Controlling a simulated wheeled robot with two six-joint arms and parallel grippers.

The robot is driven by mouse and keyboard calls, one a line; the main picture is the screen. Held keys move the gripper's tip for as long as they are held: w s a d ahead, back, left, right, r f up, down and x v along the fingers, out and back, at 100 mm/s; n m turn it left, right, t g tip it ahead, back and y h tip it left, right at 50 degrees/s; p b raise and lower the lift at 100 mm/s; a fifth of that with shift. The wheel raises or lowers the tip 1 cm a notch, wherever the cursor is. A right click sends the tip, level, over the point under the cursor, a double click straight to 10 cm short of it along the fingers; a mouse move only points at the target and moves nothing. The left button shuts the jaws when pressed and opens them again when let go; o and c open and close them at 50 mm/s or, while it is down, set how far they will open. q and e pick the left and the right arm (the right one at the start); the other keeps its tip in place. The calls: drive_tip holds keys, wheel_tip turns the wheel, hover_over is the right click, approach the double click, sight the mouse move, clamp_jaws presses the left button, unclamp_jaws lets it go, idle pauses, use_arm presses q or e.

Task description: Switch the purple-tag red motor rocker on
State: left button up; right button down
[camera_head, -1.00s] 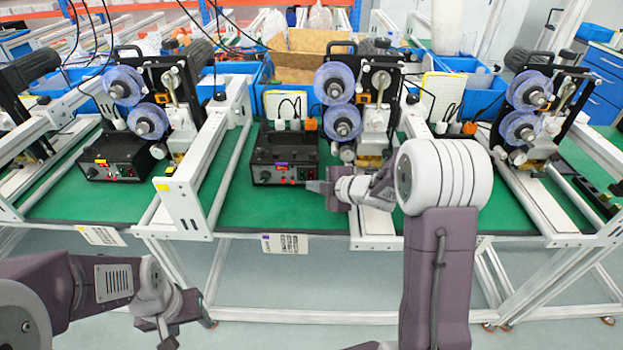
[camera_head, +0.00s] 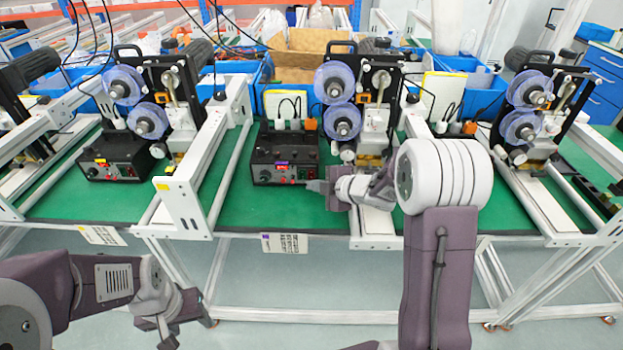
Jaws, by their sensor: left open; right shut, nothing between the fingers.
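The black control box with a purple tag (camera_head: 283,166) stands on the green bench top in the middle. Small red parts show on its front face, but the motor rocker is too small to tell its position. My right gripper (camera_head: 312,186) is shut and empty, its tips close to the lower right of that box's front. I cannot tell whether they touch it. My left gripper (camera_head: 167,338) is open and empty, low in front of the bench at the left. A second black box with a yellow tag (camera_head: 115,160) stands on the bench to the left.
Coder machines with blue reels (camera_head: 343,122) stand behind and right of the middle box. A white frame rail (camera_head: 185,205) separates the left and middle stations. The green top (camera_head: 240,210) is bare in front of the middle box. A label card (camera_head: 284,243) hangs on the bench's front edge.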

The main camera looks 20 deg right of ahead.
drive_tip(key=shift+w, duration=0.1)
idle(0.7)
drive_tip(key=shift+w+d, duration=0.1)
drive_tip(key=shift+w, duration=0.25)
drive_tip(key=shift+w+d+f+p, duration=0.1)
drive_tip(key=shift+w+p, duration=0.2)
drive_tip(key=shift+p, duration=0.1)
idle(0.6)
drive_tip(key=shift+s, duration=0.1)
drive_tip(key=shift+s+a, duration=0.25)
drive_tip(key=shift+s, duration=0.4)
drive_tip(key=shift+s+b, duration=0.35)
drive_tip(key=shift+s+a+r+b, duration=0.1)
drive_tip(key=shift+s+a+r, duration=0.1)
drive_tip(key=shift+s, duration=0.5)
drive_tip(key=shift+s+a+r+b, duration=0.15)
drive_tip(key=shift+s+a, duration=0.1)
drive_tip(key=shift+s, duration=0.4)
drive_tip(key=shift+s+a+r+b, duration=0.1)
drive_tip(key=shift+s+a+r, duration=0.1)
drive_tip(key=shift+s, duration=0.5)
